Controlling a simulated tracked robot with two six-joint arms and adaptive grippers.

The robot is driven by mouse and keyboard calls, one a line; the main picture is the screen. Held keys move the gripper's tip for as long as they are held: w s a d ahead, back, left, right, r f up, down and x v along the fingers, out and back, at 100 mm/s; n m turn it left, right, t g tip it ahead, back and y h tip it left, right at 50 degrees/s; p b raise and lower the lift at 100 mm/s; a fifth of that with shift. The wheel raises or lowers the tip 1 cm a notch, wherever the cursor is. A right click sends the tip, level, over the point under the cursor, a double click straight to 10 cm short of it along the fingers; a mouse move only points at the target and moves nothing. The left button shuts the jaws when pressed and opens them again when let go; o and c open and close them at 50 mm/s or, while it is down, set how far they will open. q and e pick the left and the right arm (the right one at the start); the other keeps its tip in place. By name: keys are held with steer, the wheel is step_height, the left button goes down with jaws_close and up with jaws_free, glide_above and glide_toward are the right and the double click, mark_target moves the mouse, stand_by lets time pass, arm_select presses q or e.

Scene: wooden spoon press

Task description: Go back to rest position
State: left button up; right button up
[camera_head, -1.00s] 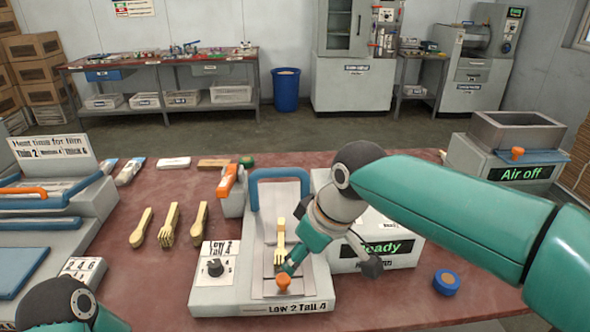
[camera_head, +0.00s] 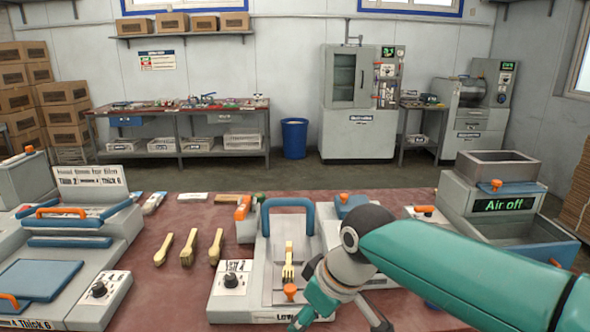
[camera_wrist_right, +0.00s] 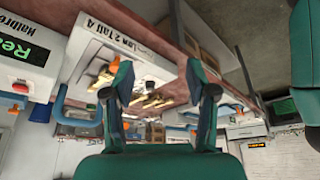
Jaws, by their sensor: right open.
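The press (camera_head: 255,285) stands at the front middle of the table, its blue handle (camera_head: 287,203) raised at the back. A pale wooden fork (camera_head: 288,262) lies on its plate, behind an orange knob (camera_head: 290,291). My left gripper is not in view.
Several wooden utensils (camera_head: 188,247) lie left of the press on the red table (camera_head: 150,290). A sealing machine with blue pads (camera_head: 40,279) stands at the left. My right arm hides part of the table.

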steer(key=s+d+f+m+g+p, duration=0.1)
steer(key=d+f+g, duration=0.15)
steer(key=f, duration=0.45)
steer(key=s+d+f+m+g+h+p, duration=0.1)
steer(key=s+d+f, duration=0.1)
steer(key=d+f, duration=0.35)
steer(key=s+d+f+m+g+p, duration=0.1)
steer(key=d+f+g, duration=0.1)
steer(key=f, duration=0.6)
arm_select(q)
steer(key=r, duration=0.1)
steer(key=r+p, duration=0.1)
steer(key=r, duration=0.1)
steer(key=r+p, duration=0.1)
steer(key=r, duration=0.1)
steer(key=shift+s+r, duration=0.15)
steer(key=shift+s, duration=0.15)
arm_select(e)
steer(key=s+f+m+t+y, duration=0.1)
steer(key=s+f+m+t, duration=0.2)
steer(key=s+f+m, duration=0.5)
steer(key=s+f, duration=0.7)
steer(key=f, duration=0.1)
steer(key=shift+s+a+f+m+y, duration=0.2)
steer(key=shift+s+m+y, duration=0.1)
steer(key=shift+y, duration=0.1)
